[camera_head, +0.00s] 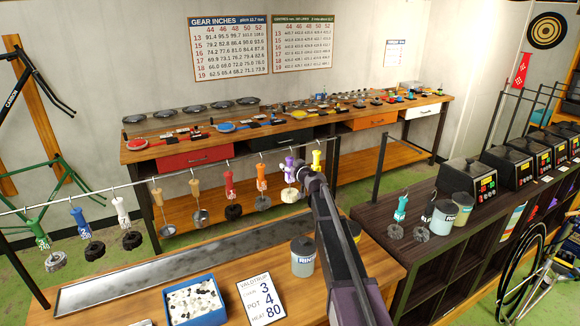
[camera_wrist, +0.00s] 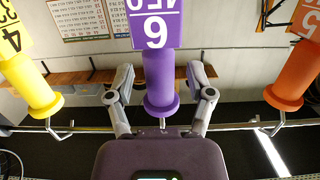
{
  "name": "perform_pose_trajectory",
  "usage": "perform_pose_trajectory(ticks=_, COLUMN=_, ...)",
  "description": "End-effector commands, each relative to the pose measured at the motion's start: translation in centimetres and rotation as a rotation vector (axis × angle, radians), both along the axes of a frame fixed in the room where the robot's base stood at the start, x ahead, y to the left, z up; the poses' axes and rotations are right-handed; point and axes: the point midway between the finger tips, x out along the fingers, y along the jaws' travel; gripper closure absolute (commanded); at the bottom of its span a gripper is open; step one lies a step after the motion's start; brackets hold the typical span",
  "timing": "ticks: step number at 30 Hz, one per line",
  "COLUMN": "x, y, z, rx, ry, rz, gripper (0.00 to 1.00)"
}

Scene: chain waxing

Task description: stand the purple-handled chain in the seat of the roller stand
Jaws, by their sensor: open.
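The purple-handled chain (camera_head: 290,172) hangs from the rail in the head view, its pale chain bundle below the handle. In the wrist view its purple handle (camera_wrist: 160,85), marked 6, stands between the two fingers of my gripper (camera_wrist: 160,78). The fingers are open, one on each side of the handle, with gaps visible. In the head view my gripper (camera_head: 304,174) is at the rail beside the handle and partly hides that area. I cannot clearly pick out the roller stand or its seat.
A yellow handle (camera_head: 316,160) and an orange handle (camera_head: 261,178) hang close on either side. Below are a long metal tray (camera_head: 130,281), a blue bin (camera_head: 193,300), a card (camera_head: 261,298) and a grey pot (camera_head: 303,257). Black heater pots (camera_head: 466,178) line the right bench.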

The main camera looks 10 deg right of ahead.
Motion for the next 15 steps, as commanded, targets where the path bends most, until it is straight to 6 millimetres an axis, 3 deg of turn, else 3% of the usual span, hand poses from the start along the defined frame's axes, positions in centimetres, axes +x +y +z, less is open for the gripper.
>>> perform_pose_trajectory(ticks=2, x=0.00, y=0.01, z=0.01, rx=0.000, ry=0.000, rz=0.000, gripper=0.34)
perform_pose_trajectory(ticks=6, x=0.00, y=0.01, z=0.01, rx=0.000, ry=0.000, rz=0.000, gripper=0.76)
perform_pose_trajectory(ticks=9, x=0.00, y=0.02, z=0.01, rx=0.000, ry=0.000, rz=0.000, gripper=1.00)
perform_pose_trajectory(ticks=15, x=0.01, y=0.02, z=0.13, rx=0.001, ry=0.000, rz=0.000, gripper=1.00)
